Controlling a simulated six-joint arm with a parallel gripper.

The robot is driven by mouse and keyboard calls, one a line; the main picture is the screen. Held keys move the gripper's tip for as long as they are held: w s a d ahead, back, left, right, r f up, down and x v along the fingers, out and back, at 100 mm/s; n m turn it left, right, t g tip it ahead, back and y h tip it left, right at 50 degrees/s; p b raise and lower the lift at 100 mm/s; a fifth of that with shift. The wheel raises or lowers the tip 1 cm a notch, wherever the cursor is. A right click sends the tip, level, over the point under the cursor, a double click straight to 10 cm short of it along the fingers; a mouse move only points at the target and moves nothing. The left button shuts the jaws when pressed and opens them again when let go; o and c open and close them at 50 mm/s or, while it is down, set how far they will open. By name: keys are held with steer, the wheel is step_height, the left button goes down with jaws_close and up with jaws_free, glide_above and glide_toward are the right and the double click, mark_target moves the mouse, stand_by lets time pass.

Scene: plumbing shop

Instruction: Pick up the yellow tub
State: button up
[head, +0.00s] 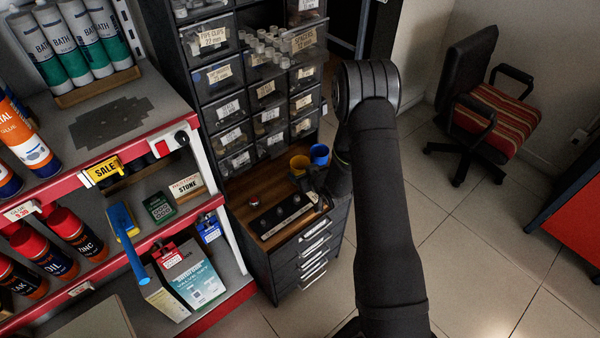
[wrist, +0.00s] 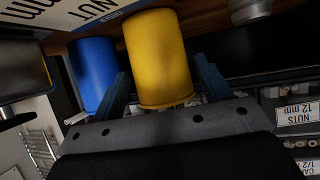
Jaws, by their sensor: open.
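The yellow tub (wrist: 160,58) fills the middle of the wrist view, between the two blue fingers of my gripper (wrist: 165,85). My gripper is open, with one finger on each side of the tub; I cannot tell whether either finger touches it. The blue tub (wrist: 95,72) is beside the yellow tub, by the left finger in the wrist view. The blue tub also shows in the head view (head: 319,153). My arm hides much of the gripper there.
A dark tray with several knobs (head: 280,216) lies on the wooden top (head: 238,188), left of my gripper. Labelled small-parts drawers (head: 266,90) rise behind the tubs. A shelf of cartridges and boxes (head: 150,125) stands at left. Open floor (head: 470,230) lies at right.

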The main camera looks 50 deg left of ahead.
steer(key=shift+x, duration=1.5)
steer(key=c, duration=0.7)
steer(key=shift+r, duration=0.15)
steer(key=shift+d+r, duration=0.2)
steer(key=shift+r, duration=0.3)
step_height(320, 180, up, 6)
steer(key=d, duration=1.9)
steer(key=shift+d+f, duration=0.15)
steer(key=shift+d, duration=0.2)
